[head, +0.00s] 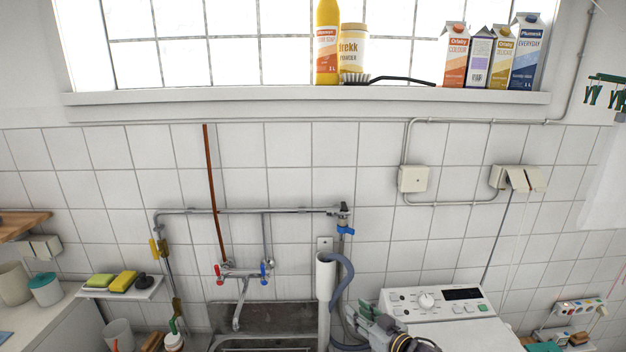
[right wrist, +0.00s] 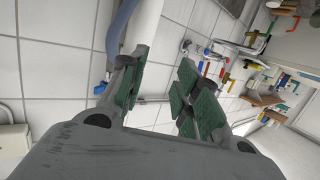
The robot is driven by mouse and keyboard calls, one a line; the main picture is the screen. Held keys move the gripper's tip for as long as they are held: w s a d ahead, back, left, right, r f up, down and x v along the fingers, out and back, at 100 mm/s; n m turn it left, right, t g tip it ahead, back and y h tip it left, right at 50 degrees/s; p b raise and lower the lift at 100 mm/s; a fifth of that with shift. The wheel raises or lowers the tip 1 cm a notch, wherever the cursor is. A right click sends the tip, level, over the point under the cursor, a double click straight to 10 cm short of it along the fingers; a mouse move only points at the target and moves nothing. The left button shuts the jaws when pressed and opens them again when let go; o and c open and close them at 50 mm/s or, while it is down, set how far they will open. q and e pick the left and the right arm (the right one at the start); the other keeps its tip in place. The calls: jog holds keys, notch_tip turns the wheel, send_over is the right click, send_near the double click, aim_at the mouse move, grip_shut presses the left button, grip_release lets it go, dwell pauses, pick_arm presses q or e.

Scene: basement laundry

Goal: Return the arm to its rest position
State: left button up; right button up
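My right gripper (head: 366,318) shows at the bottom of the head view, in front of the washing machine's left side and just right of the grey drain hose. In the right wrist view my right gripper (right wrist: 158,80) has its two green-padded fingers spread apart. Only wall tiles and a pale pipe show between them, so it is open and empty. My right arm leaves the head view at the bottom edge. My left arm and left gripper are in neither view.
The washing machine (head: 440,304) stands at lower right. A grey drain hose (head: 341,285) hangs by a white standpipe (head: 325,285) close to my right gripper. A sink (head: 262,322) lies left of it. Bottles and cartons stand on the window sill (head: 310,103).

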jog(key=s+d+f+m+g+h, duration=0.1)
jog(key=s+d+f+g+h, duration=0.2)
jog(key=s, duration=0.7)
jog(key=s+d+f+m+g+h, duration=0.2)
jog(key=s+d+g, duration=0.1)
jog(key=s, duration=0.7)
jog(key=s+d+f+m+g+h, duration=0.1)
jog(key=s+d+f+g+h, duration=0.25)
jog(key=s, duration=0.65)
notch_tip(320, 180, down, 34)
jog(key=s+g+b, duration=0.2)
jog(key=s+d+f+b, duration=0.1)
jog(key=s+f, duration=1)
jog(key=s+d+f+b, duration=0.1)
jog(key=s+d+f, duration=0.1)
jog(key=s+f, duration=0.9)
jog(key=shift+s+d+g, duration=0.3)
jog(key=shift+s+g, duration=0.05)
jog(key=shift+y, duration=0.25)
